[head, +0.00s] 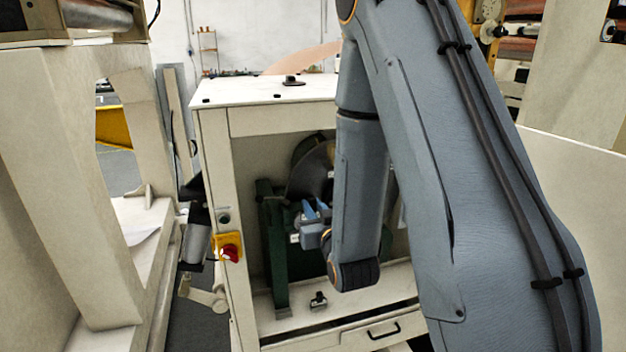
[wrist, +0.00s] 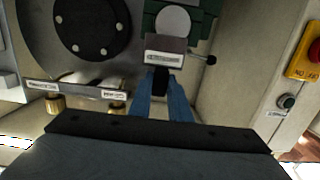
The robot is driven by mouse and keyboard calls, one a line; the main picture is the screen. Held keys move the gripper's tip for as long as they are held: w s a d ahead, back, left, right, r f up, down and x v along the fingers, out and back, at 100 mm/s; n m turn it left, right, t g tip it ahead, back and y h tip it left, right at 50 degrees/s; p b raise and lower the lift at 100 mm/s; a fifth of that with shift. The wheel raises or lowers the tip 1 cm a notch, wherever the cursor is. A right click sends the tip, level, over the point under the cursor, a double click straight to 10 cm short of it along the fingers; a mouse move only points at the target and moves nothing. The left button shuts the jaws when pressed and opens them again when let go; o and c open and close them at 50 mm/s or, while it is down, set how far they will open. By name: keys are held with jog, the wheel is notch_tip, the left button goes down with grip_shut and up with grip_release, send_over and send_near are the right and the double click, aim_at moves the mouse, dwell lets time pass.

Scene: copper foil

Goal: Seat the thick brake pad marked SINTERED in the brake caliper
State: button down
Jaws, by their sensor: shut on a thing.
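In the wrist view, the two blue fingers of my gripper (wrist: 162,105) are shut on the dark tab of a brake pad (wrist: 165,45). The pad has a brownish-grey face and a white label, too small to read. It is at the near edge of the green brake caliper (wrist: 208,12) with its round grey piston; I cannot tell whether it is inside or just in front. In the head view my gripper (head: 314,226) is inside the cabinet beside the brake disc (head: 312,172), and my arm hides much of the caliper.
A labelled ledge (wrist: 75,91) with brass-coloured pieces below it lies left of my fingers. A dark hub (wrist: 92,22) is above it. The cabinet (head: 222,150) wall carries a red-and-yellow stop switch (head: 228,247). A small dark fitting (head: 318,300) sits on the cabinet floor.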

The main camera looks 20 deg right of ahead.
aim_at(295, 181)
notch_tip(295, 181, up, 2)
jog(key=shift+w+r+p, duration=0.1)
jog(key=shift+w+p, duration=0.05)
jog(key=shift+p, duration=0.5)
jog(key=shift+w, duration=0.2)
jog(key=shift+w+b, duration=0.6)
jog(key=shift+w, duration=5)
jog(key=shift+a, duration=0.2)
jog(key=shift+w+a+b, duration=0.2)
jog(key=shift+a+b, duration=0.1)
jog(key=shift+a, duration=0.05)
jog(key=shift+f, duration=0.35)
jog(key=shift+a+f+b, duration=0.1)
jog(key=shift+f+b, duration=0.25)
jog(key=shift+b, duration=0.1)
jog(key=shift+f, duration=0.25)
